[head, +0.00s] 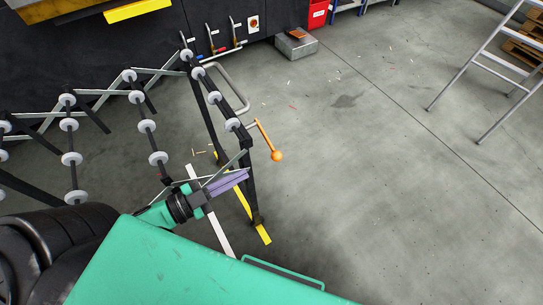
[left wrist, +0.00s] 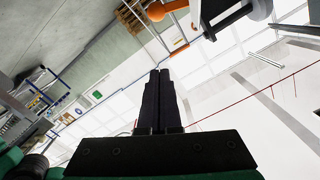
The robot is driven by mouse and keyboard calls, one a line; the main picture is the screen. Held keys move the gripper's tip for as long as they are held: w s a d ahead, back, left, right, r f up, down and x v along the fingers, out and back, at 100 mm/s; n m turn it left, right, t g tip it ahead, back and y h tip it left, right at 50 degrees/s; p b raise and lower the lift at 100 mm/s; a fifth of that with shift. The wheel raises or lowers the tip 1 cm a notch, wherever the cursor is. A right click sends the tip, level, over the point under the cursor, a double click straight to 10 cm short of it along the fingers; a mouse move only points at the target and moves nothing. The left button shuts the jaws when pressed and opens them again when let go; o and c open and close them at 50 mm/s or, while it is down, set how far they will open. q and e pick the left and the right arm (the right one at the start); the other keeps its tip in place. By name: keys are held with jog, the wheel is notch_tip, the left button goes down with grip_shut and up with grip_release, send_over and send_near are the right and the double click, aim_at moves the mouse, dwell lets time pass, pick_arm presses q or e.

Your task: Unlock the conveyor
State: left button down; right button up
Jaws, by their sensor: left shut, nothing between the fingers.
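The conveyor (head: 150,127) is a folding lattice frame with white rollers, at the left of the head view. An orange lever with a ball knob (head: 277,156) sticks out from its near right end, slanting down to the right. In the left wrist view the orange knob (left wrist: 179,46) shows at the top, beyond the fingers. My left gripper (head: 243,174) is shut and empty, below and left of the lever in the head view and apart from it. It also shows in the left wrist view (left wrist: 160,75). My right gripper is not in view.
A dark machine wall (head: 120,50) with hoses stands behind the conveyor. A grey metal box (head: 296,45) sits on the floor at the back. A stepladder (head: 490,65) stands at the upper right. Yellow and white strips mark the floor near the conveyor's leg. The floor to the right is open.

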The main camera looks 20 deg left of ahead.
pick_arm(q)
jog(key=p, duration=0.2)
send_over(272, 158)
jog(key=s+d, duration=0.1)
jog(key=s, duration=0.3)
jog(key=f, duration=0.1)
jog(key=w+f, duration=0.2)
jog(key=f, duration=0.1)
jog(key=shift+a+b, duration=0.4)
jog(key=shift+f, duration=0.1)
jog(key=shift+f+m+b, duration=0.3)
jog(key=shift+b, duration=0.1)
